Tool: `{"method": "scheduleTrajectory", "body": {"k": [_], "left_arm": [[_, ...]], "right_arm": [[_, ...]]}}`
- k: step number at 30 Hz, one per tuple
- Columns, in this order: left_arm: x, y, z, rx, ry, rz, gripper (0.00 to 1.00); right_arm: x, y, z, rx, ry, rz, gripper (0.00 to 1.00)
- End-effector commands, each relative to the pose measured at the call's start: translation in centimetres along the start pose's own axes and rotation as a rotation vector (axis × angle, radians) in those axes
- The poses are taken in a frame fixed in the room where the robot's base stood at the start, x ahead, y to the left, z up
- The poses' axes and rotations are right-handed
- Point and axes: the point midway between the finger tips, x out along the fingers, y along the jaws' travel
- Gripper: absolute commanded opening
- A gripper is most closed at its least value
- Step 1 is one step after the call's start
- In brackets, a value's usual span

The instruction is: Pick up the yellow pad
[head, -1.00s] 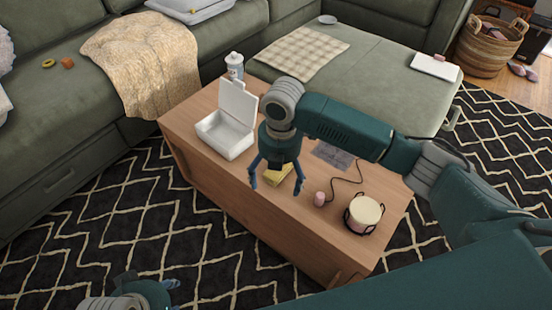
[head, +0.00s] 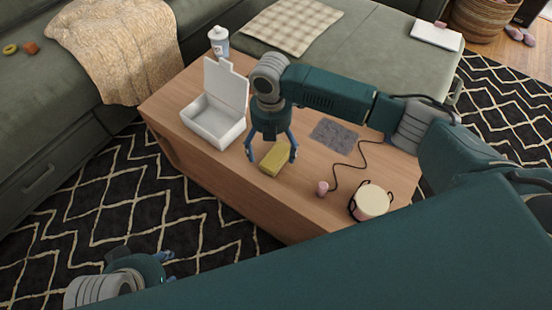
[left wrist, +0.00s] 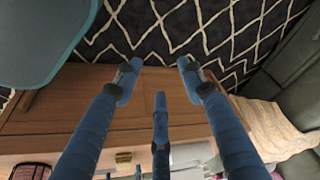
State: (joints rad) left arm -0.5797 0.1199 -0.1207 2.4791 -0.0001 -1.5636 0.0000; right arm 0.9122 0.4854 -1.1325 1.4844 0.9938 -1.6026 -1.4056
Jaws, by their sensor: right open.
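The yellow pad (head: 276,159) lies on the wooden coffee table, near its front long edge. My right gripper (head: 272,157) is open above it, pointing down, with one finger to the left of the pad and one at its right. I cannot tell whether the fingers touch it. My left gripper (head: 170,268) is at the lower left, over the rug and away from the table. In the left wrist view its fingers (left wrist: 160,75) are spread and empty. A small yellowish block, probably the pad, shows low in that view (left wrist: 123,160).
On the coffee table (head: 240,190) are an open white box (head: 215,121), a white bottle (head: 219,42), a grey cloth (head: 334,134), a small pink object (head: 322,188) on a black cord and a cream round container (head: 372,203) in a black frame. Green sofas stand behind.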

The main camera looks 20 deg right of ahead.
Motion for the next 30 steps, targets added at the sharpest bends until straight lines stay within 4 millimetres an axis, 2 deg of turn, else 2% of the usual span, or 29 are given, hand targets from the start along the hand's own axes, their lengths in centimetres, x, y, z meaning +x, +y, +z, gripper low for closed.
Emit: {"method": "scheduleTrajectory", "body": {"k": [3, 9, 15, 21, 23, 28, 30], "left_arm": [[0.5, 0.3, -2.9, 0.004, 0.108, 0.005, 0.40], [0.4, 0.7, -6.7, 0.009, 0.249, 0.013, 0.40], [0.1, 0.9, -8.2, 0.010, 0.305, 0.016, 0.40], [0.1, 0.9, -8.2, 0.010, 0.307, 0.016, 0.40], [0.1, 0.9, -8.2, 0.010, 0.306, 0.016, 0.40], [0.1, 0.9, -8.2, 0.010, 0.306, 0.016, 0.40], [0.1, 0.9, -8.2, 0.010, 0.306, 0.016, 0.40]], "right_arm": [[1.3, -0.1, 0.1, 0.001, 0.000, 0.001, 0.89], [2.8, -0.1, 0.1, -0.001, -0.001, 0.001, 0.89], [3.3, -0.1, 0.1, -0.001, -0.002, 0.001, 0.89], [3.3, -0.1, 0.1, -0.001, -0.001, 0.001, 0.89], [3.3, -0.1, 0.1, -0.001, -0.001, 0.002, 0.79], [3.3, -0.1, 0.1, -0.001, -0.001, 0.002, 0.45], [3.3, -0.1, 0.1, -0.001, -0.001, 0.001, 0.43]]}}
